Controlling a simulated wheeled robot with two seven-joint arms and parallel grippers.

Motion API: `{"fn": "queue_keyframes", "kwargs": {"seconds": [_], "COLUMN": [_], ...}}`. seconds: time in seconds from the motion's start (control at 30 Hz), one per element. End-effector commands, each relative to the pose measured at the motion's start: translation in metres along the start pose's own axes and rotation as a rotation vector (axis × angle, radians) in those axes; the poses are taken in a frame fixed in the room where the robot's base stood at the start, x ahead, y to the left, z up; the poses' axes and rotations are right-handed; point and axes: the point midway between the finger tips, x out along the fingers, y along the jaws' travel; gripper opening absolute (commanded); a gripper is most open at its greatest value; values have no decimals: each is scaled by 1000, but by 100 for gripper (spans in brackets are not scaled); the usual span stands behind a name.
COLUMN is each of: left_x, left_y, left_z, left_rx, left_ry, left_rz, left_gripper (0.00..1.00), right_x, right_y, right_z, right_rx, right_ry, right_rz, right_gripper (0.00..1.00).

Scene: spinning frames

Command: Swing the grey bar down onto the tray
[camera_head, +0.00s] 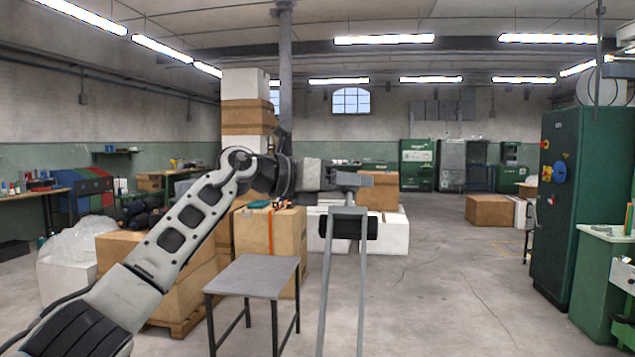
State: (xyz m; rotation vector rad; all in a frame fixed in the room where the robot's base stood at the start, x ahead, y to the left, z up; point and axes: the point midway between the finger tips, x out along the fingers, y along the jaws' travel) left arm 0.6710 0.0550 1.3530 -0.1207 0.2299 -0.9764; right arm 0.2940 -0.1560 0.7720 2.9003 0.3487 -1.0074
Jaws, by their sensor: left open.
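A grey bar (348,211) shaped like a narrow upside-down U stands upright right of centre. Its two long sides run down out of the bottom edge. A black cylindrical piece (349,228) lies across it just below its top. My left arm comes in from the lower left, and its gripper (355,181) is open, just above the top of the bar. The fingers look empty, and I cannot tell whether they touch the bar. No tray can be made out for certain; the foot of the bar is out of view. My right gripper is not in view.
A small grey table (253,277) with dark legs stands left of the bar. Cardboard boxes (287,238) and a white box (392,236) stand behind. A tall green cabinet (570,210) is at the right. The floor between bar and cabinet is clear.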

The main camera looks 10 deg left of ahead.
Motion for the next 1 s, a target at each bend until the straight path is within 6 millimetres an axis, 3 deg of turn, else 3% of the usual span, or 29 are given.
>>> {"fn": "queue_keyframes", "kwargs": {"seconds": [0.2, 0.6, 0.8, 1.0], "left_x": [-41, -131, -150, -154], "left_y": [2, 1, 0, 0], "left_z": [-4, -3, -2, -1], "left_rx": [5, 3, 2, 2], "left_ry": [-2, 3, 4, 4], "left_rz": [5, 4, 1, 0], "left_gripper": [53, 53, 53, 53], "right_x": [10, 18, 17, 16], "right_y": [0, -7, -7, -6], "right_z": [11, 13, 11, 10], "right_rx": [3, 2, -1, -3], "right_ry": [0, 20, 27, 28], "right_rz": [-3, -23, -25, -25], "right_gripper": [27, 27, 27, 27]}}
